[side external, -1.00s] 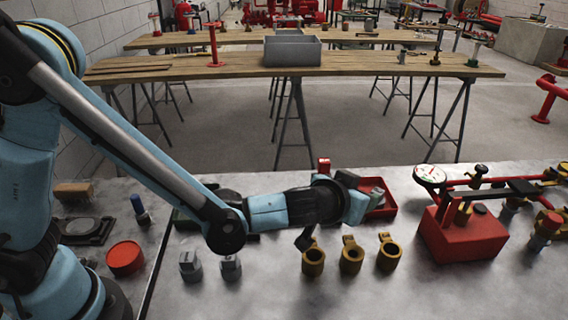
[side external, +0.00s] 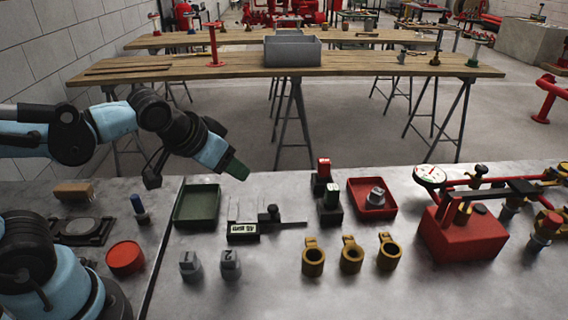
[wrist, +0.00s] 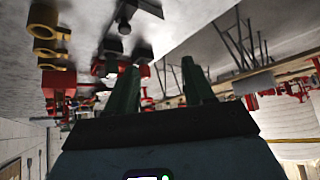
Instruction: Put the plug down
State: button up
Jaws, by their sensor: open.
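A grey plug (side external: 376,195) sits in the red tray (side external: 358,208) on the grey bench. Two similar grey plugs, marked 1 (side external: 190,265) and 2 (side external: 230,263), stand on the bench at the front left. My gripper (side external: 237,168) is raised above the bench, left of the red tray and apart from all the plugs. In the wrist view my gripper (wrist: 160,85) shows two green fingers spread apart with nothing between them.
A green tray (side external: 197,205) and a caliper (side external: 243,231) lie below my gripper. Three brass rings (side external: 351,258) lie in front. A red pump unit with a gauge (side external: 463,236) stands right.

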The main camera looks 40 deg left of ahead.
jog(key=shift+g+h, duration=0.3)
jog(key=s, duration=0.1)
jog(key=s+a, duration=0.1)
jog(key=s, duration=0.2)
jog(key=shift+a+f, duration=0.25)
jog(key=shift+f, duration=0.05)
